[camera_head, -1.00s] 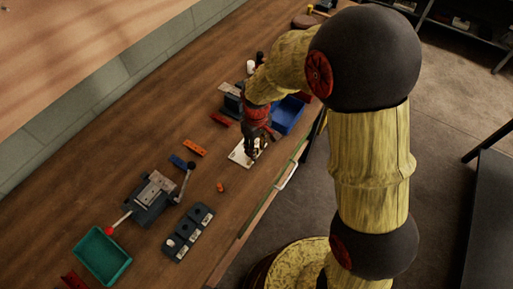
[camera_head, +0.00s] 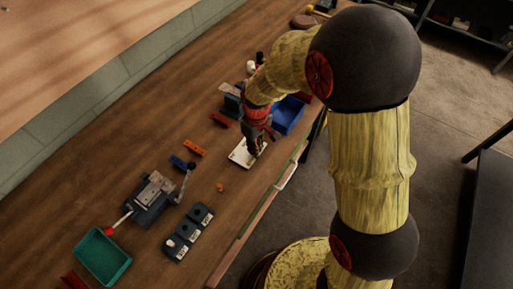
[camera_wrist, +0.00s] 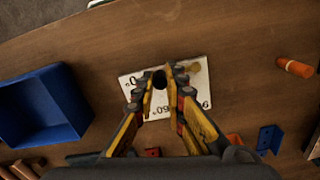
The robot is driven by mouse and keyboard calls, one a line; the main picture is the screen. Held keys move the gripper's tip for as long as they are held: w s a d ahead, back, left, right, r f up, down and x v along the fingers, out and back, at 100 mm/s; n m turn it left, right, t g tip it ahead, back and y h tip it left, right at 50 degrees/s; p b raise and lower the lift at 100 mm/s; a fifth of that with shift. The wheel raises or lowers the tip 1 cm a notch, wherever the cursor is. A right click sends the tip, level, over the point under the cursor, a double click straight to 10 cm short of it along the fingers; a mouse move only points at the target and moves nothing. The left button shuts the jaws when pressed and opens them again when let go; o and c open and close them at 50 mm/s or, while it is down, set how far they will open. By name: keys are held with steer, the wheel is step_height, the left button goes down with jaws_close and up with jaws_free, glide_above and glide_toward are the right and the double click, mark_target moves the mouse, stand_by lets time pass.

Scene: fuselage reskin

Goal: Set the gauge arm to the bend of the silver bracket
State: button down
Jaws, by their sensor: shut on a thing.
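The gauge is a white plate (camera_head: 238,157) with dark numbers, lying flat on the bench; it also shows in the wrist view (camera_wrist: 190,98). A tan round spot (camera_wrist: 195,68) lies near its upper right corner. My gripper (camera_head: 254,150) is low over the plate. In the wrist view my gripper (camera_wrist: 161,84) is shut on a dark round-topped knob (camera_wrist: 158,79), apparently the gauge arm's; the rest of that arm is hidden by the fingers. I cannot make out the silver bracket for certain; a pale metal piece sits on the grey lever fixture (camera_head: 151,208).
A blue bin (camera_head: 289,116) stands beside the plate. An orange cylinder (camera_head: 220,187), an orange bracket (camera_head: 195,148), a blue bracket (camera_head: 178,162) and a red piece (camera_head: 220,119) lie around. A dark socketed block (camera_head: 188,232) and green tray (camera_head: 103,257) are nearer the lower left.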

steer(key=shift+w+a, duration=0.1)
stand_by(0.3)
steer(key=n+p, duration=0.1)
steer(key=a+n+p, duration=0.1)
steer(key=n, duration=0.1)
steer(key=shift+w+a+r, duration=0.1)
steer(key=shift+w, duration=0.2)
steer(key=shift+w+a+n+p, duration=0.1)
steer(key=shift+a+n+p, duration=0.15)
steer(key=shift+n, duration=0.45)
steer(key=shift+w+a+n+p, duration=0.1)
steer(key=shift+a+n+p, duration=0.15)
steer(key=shift+n, duration=0.45)
steer(key=c, duration=1.8)
jaws_free()
step_height(320, 180, up, 12)
